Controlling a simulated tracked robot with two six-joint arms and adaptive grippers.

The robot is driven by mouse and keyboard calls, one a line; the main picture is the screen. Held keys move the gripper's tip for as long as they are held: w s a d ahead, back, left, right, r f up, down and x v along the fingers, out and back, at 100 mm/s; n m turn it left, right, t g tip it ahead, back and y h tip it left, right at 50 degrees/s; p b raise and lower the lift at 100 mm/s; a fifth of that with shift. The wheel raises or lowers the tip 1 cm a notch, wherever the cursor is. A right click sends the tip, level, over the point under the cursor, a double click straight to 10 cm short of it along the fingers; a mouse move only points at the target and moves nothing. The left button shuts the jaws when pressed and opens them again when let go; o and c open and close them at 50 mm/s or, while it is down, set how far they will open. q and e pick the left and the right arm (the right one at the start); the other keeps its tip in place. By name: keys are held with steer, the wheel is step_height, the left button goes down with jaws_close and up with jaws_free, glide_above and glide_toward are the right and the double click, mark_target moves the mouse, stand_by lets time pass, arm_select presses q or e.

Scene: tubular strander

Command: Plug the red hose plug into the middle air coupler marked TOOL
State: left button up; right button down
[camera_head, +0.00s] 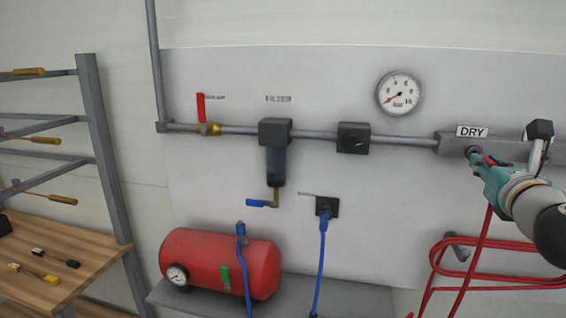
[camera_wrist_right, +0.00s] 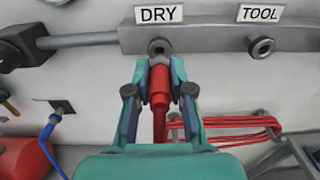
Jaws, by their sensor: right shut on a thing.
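My right gripper (camera_head: 482,164) is shut on the red hose plug (camera_wrist_right: 159,86), which shows between the fingers in the right wrist view. The plug points at the coupler marked DRY (camera_wrist_right: 159,46) and lines up with it. I cannot tell whether its tip touches that coupler or stops short. The coupler marked TOOL (camera_wrist_right: 261,47) is to the right, with nothing in it. In the head view my right arm hides the TOOL coupler. My left gripper is not in view.
The grey manifold (camera_wrist_right: 215,38) carries the couplers on the wall panel. A coiled red hose (camera_head: 490,247) hangs below. A red tank (camera_head: 228,262) and a blue hose (camera_head: 321,262) are further left. A pressure gauge (camera_head: 399,92) is above the pipe.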

steer(key=shift+v, duration=1.65)
